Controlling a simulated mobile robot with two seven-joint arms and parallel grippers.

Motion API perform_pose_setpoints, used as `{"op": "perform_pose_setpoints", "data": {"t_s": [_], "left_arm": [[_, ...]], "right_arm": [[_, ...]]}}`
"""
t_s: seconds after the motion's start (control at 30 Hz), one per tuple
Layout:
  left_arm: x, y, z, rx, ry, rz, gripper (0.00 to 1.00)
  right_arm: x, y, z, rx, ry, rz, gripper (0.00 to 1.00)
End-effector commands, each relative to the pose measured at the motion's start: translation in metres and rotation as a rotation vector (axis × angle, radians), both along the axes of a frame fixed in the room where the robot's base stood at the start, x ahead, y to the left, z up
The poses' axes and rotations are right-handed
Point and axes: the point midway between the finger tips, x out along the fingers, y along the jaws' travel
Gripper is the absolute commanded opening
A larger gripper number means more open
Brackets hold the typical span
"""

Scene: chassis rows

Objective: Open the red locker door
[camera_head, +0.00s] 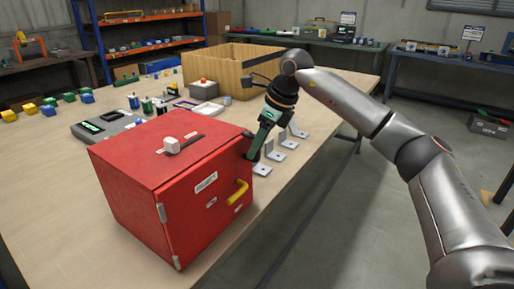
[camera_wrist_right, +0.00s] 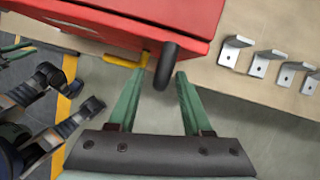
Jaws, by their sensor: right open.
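The red locker (camera_head: 140,168) stands on the wooden table, its door (camera_head: 205,205) facing the front right. The door looks shut. A yellow handle (camera_head: 238,192) is on the door; it also shows in the right wrist view (camera_wrist_right: 122,61). My right gripper (camera_head: 252,152) is beside the locker's right edge, close to the handle. In the right wrist view its green fingers (camera_wrist_right: 163,76) are apart, with a dark rounded piece (camera_wrist_right: 166,66) in the gap between the tips. The left fingertip appears close to the handle's end; contact cannot be told.
Several metal brackets (camera_head: 276,155) lie along the table edge beside the gripper. A wooden crate (camera_head: 226,65) stands behind the locker. A white block (camera_head: 171,145) sits on the locker's top. The floor in front of the door is open.

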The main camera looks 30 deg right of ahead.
Motion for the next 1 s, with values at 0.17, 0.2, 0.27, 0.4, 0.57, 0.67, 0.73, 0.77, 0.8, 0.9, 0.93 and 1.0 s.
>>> {"op": "perform_pose_setpoints", "data": {"t_s": [0.17, 0.2, 0.27, 0.4, 0.57, 0.67, 0.73, 0.77, 0.8, 0.9, 0.93, 1.0], "left_arm": [[0.0001, 0.0008, -0.0009, 0.002, 0.001, 0.0, 0.32], [0.0001, 0.0009, -0.0009, 0.002, 0.0, 0.001, 0.32], [0.0001, 0.001, -0.0009, 0.002, 0.0, 0.001, 0.32], [0.0002, 0.0012, -0.001, 0.002, 0.0, 0.001, 0.32], [0.0007, 0.0014, -0.0012, 0.003, 0.0, 0.001, 0.32], [0.0009, 0.0015, -0.0013, 0.004, 0.0, 0.001, 0.32], [0.001, 0.0015, -0.0013, 0.004, 0.0, 0.001, 0.32], [0.0011, 0.0015, -0.0014, 0.004, 0.0, 0.001, 0.32], [0.0011, 0.0015, -0.0014, 0.004, 0.0, 0.001, 0.32], [0.0012, 0.0015, -0.0015, 0.004, 0.0, 0.001, 0.32], [0.0012, 0.0015, -0.0015, 0.004, 0.0, 0.001, 0.32], [0.0012, 0.0015, -0.0015, 0.004, 0.0, 0.001, 0.32]], "right_arm": [[0.0017, 0.0011, -0.0054, 0.0, 0.0, 0.0, 0.5], [0.0017, 0.0013, -0.0054, 0.0, 0.0, 0.0, 0.5], [0.0017, 0.0013, -0.0053, 0.001, 0.001, 0.0, 0.5], [0.0016, 0.0012, -0.0052, 0.001, 0.001, 0.0, 0.44], [0.0016, 0.0013, -0.0051, 0.001, 0.001, 0.0, 0.26], [0.0016, 0.0013, -0.005, 0.001, 0.001, 0.0, 0.15], [0.0016, 0.0013, -0.0049, 0.001, 0.001, 0.0, 0.07], [0.0016, 0.0013, -0.0049, 0.001, 0.001, 0.0, 0.04], [0.0016, 0.0014, -0.0049, 0.001, 0.001, 0.0, 0.0], [0.0016, 0.0014, -0.0049, 0.0, 0.0, 0.001, 0.0], [0.0016, 0.0014, -0.0049, 0.0, 0.0, 0.001, 0.0], [0.0016, 0.0014, -0.0048, 0.0, 0.0, 0.001, 0.0]]}}
